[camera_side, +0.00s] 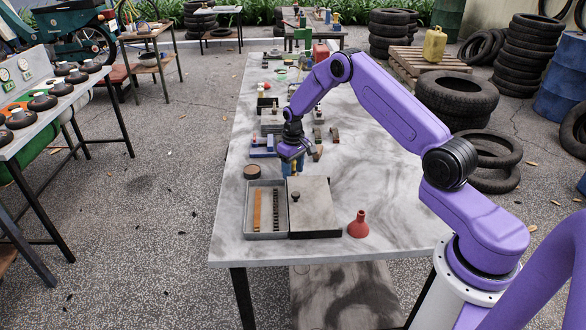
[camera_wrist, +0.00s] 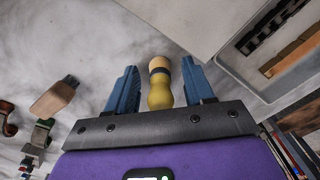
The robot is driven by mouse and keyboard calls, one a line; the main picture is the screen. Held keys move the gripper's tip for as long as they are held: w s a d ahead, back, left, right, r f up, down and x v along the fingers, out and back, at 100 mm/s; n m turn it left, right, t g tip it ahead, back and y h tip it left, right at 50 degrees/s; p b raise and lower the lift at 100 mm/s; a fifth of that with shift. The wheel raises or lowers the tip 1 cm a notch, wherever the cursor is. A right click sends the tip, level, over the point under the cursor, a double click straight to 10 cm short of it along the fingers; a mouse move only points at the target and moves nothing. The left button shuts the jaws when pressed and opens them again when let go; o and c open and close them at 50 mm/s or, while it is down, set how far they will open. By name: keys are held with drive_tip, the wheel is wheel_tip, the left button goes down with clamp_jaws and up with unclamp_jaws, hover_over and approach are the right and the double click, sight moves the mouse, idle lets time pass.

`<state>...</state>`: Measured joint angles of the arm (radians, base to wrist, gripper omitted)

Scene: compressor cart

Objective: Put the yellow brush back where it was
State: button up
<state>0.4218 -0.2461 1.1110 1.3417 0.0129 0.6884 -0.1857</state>
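The yellow brush (camera_wrist: 160,92) shows in the wrist view, with a yellow handle, a dark band and a pale, cream-coloured end. It lies between the two blue fingers of my gripper (camera_wrist: 160,88), with a visible gap on each side, so the fingers stand apart and do not appear to touch it. The near part of the brush is hidden by the gripper's body. In the side view my gripper (camera_side: 291,167) points down just behind the grey box and its lid. I cannot make out the brush there.
An open grey box (camera_side: 249,236) holds an orange strip and a dark strip. A knobbed lid (camera_side: 318,215) lies beside it. Several small items crowd the table (camera_side: 385,205) farther back.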

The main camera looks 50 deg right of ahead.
wheel_tip(320, 180, up, 12)
drive_tip(key=shift+r, duration=0.1)
drive_tip(key=shift+s+a+r, duration=0.1)
drive_tip(key=shift+a+r, duration=0.1)
drive_tip(key=shift+a, duration=0.05)
drive_tip(key=s+a+r+n, duration=0.3)
drive_tip(key=s+a+r, duration=0.2)
drive_tip(key=s+a, duration=0.4)
drive_tip(key=s+a+r+n, duration=0.35)
drive_tip(key=s+a, duration=0.35)
drive_tip(key=a, duration=0.3)
drive_tip(key=s+r+n, duration=0.2)
drive_tip(key=s+n, duration=0.4)
drive_tip(key=s, duration=1.9)
drive_tip(key=shift+s+d+r, duration=0.15)
drive_tip(key=shift+s+d, duration=0.1)
drive_tip(key=shift+d, duration=0.15)
